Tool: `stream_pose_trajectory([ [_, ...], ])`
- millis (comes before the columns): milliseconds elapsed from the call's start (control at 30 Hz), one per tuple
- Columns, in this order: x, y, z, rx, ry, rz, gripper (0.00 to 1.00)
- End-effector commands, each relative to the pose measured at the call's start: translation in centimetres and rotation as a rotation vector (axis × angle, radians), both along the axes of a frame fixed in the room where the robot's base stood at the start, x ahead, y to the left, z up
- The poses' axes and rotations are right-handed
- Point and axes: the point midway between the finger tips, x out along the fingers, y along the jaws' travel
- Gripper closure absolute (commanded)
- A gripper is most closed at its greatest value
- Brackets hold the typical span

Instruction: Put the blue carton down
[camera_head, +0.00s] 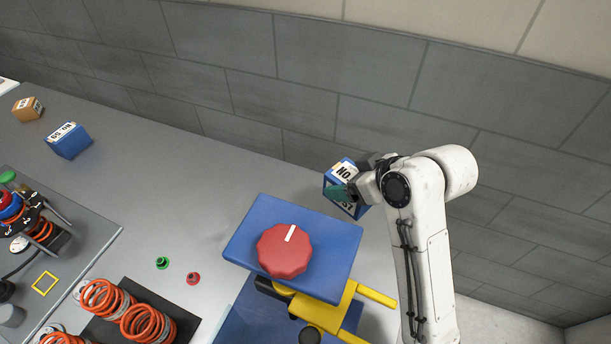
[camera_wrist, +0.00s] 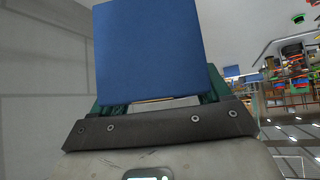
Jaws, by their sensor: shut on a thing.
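A blue carton with a white label (camera_head: 343,172) is in my gripper (camera_head: 354,190), on the right of the head view behind the blue block with the red knob. The gripper is shut on it. In the wrist view the carton's plain blue face (camera_wrist: 150,52) fills the upper middle, in front of the green fingers (camera_wrist: 152,105). I cannot tell whether its underside touches the grey table (camera_head: 205,185). Another blue carton with a white label (camera_head: 70,143) stands on the table at the left.
A blue block with a red knob (camera_head: 284,250) stands in front of the held carton, with yellow bars (camera_head: 365,300) below it. An orange carton (camera_head: 27,109) stands far left. Orange springs (camera_head: 148,322) and small green and red buttons (camera_head: 193,278) are nearer. The table's middle is clear; a grey wall runs behind.

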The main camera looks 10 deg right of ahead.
Motion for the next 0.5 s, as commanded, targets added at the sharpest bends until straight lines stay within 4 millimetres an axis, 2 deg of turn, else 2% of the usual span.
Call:
stream_pose_trajectory([
  [300,-0.1,0.0,-5.0,0.000,0.005,0.000,0.63],
  [500,-0.1,0.0,-6.7,0.000,0.002,0.000,0.63],
])
